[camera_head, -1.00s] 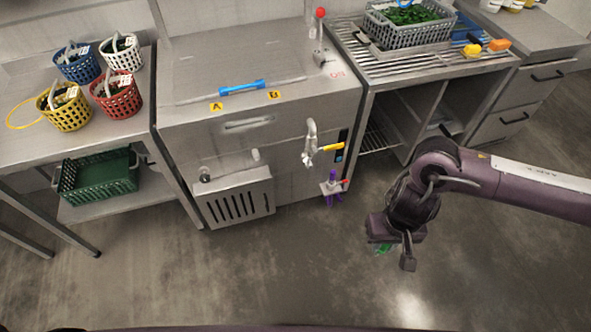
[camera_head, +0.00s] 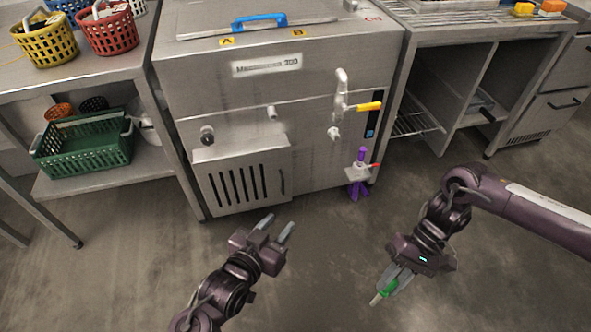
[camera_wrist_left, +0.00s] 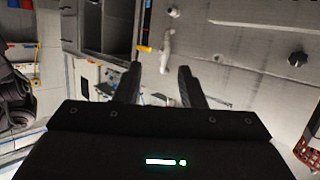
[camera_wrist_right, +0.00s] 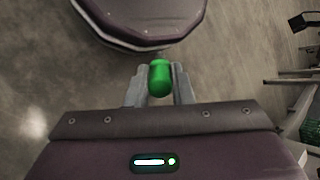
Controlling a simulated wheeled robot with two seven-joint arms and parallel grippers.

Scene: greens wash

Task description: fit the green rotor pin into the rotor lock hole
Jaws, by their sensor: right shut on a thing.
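The green rotor pin (camera_head: 389,287) is held in my right gripper (camera_head: 392,280), with a pale tip pointing down-left over the floor. In the right wrist view its green end (camera_wrist_right: 160,77) sits between the two fingers, which are shut on it. My left gripper (camera_head: 277,227) is open and empty in front of the steel machine's lower front. Its fingers also show apart in the left wrist view (camera_wrist_left: 160,82). The steel machine (camera_head: 330,80) carries a round dark-centred fitting (camera_head: 207,134) and short stubs. I cannot tell which part is the rotor lock hole.
A vented box (camera_head: 240,180) juts from the machine's lower front. A shelf at left holds a green crate (camera_head: 85,148). The floor between my grippers is clear.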

